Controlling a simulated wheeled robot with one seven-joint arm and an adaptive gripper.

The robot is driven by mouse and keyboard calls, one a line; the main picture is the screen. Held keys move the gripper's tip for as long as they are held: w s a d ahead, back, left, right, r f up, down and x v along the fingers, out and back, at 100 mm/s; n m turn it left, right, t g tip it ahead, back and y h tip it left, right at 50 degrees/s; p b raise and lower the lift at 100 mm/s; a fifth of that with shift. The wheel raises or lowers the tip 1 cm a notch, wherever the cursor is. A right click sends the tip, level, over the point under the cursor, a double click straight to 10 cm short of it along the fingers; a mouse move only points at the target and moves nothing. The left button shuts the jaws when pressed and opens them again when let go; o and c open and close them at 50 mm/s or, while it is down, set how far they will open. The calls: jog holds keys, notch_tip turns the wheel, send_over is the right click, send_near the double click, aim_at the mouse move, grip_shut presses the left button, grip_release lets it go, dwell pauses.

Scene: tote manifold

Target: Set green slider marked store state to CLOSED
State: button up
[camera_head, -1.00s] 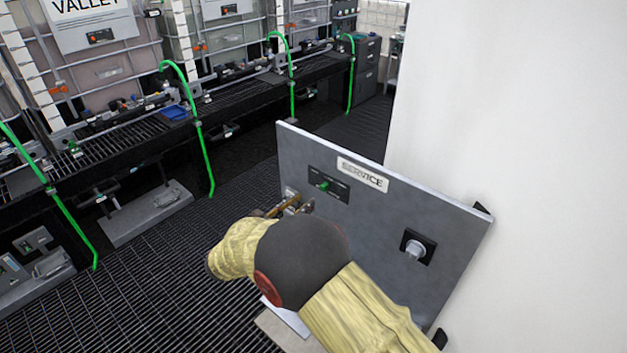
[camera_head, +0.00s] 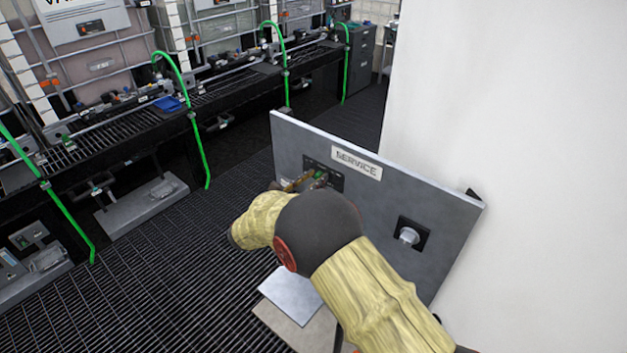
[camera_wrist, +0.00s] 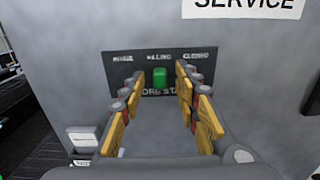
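The green slider (camera_wrist: 160,77) sits on a black plate (camera_wrist: 120,68) on the grey service panel. In the wrist view the plate has three labels along its top; the right one appears to read CLOSED. The slider stands under the middle label. Lettering below it is partly hidden by my fingers. My gripper (camera_wrist: 162,85) is open, its yellow-padded fingers on either side of the slider with gaps showing. I cannot tell how near the tips are in depth. In the head view the slider (camera_head: 319,175) shows just beside my gripper (camera_head: 303,181).
The grey panel (camera_head: 440,215) has a SERVICE label (camera_head: 357,163) and a round white knob (camera_head: 408,236) to the right. A white wall (camera_head: 530,170) stands behind it. A light box (camera_wrist: 82,138) is low left in the wrist view. Grated floor (camera_head: 190,290) lies left.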

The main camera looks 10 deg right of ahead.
jog(key=shift+c, duration=0.9)
grip_shut()
